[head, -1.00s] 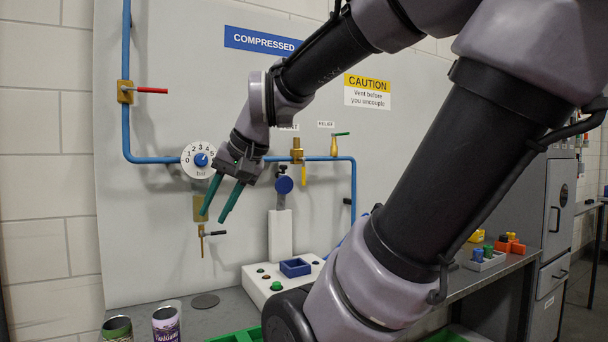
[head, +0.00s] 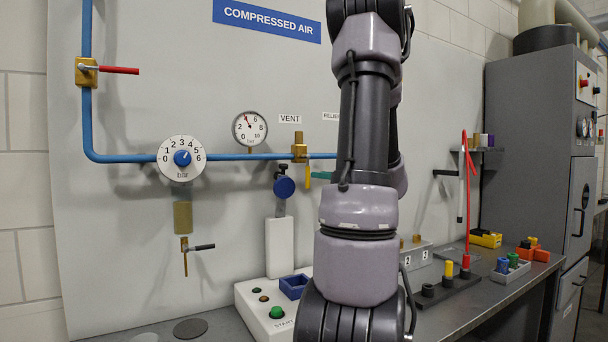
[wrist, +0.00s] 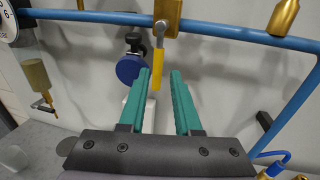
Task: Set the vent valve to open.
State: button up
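The vent valve (head: 299,152) is a brass body on the horizontal blue pipe, below the VENT label (head: 290,119). Its yellow lever (head: 308,175) hangs straight down, crosswise to the pipe. In the wrist view the valve body (wrist: 168,14) is at top centre and the yellow lever (wrist: 158,62) points down towards my gripper. My gripper (wrist: 160,73) is open, with two green fingers apart. The lever's lower end appears in the gap between them, nearer the left finger; contact cannot be told. In the head view my arm hides most of the gripper; a green fingertip shows right of the lever.
A regulator dial (head: 181,158) and a pressure gauge (head: 250,128) are left of the valve. A blue round part (head: 285,187) on a white post is just below left. The relief valve (wrist: 284,16) is right of it. A red-handled valve (head: 88,71) is far left.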

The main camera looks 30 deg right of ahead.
jog(key=w+a, duration=0.1)
jog(key=w, duration=0.8)
jog(key=shift+w+a, duration=0.3)
grip_shut()
dwell(1.0)
